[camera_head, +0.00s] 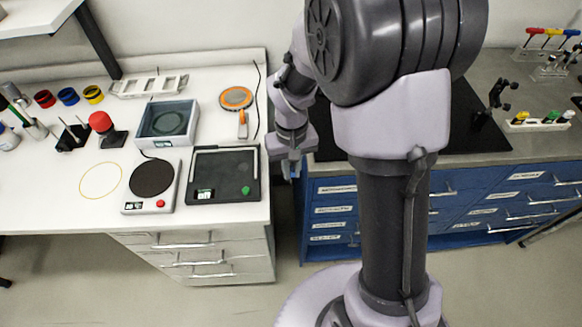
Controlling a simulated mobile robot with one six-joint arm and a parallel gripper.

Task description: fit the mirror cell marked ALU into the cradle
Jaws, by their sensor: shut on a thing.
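My gripper (288,172) hangs at the end of my arm, over the gap between the white bench and the blue cabinets. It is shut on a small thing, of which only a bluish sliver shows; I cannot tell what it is. No ALU marking is readable anywhere. A dark upright mount with knobs (495,101) stands on the black plate (462,128) at the right; I cannot tell whether it is the cradle. My arm hides the middle of that plate.
The white bench (45,205) holds a black tray (252,190), a round-topped device (151,179), a grey-blue box (192,128), an orange round tool (236,97) and several coloured rings (67,96). Screwdrivers (545,32) stand at the far right. Blue drawers (470,205) face the floor.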

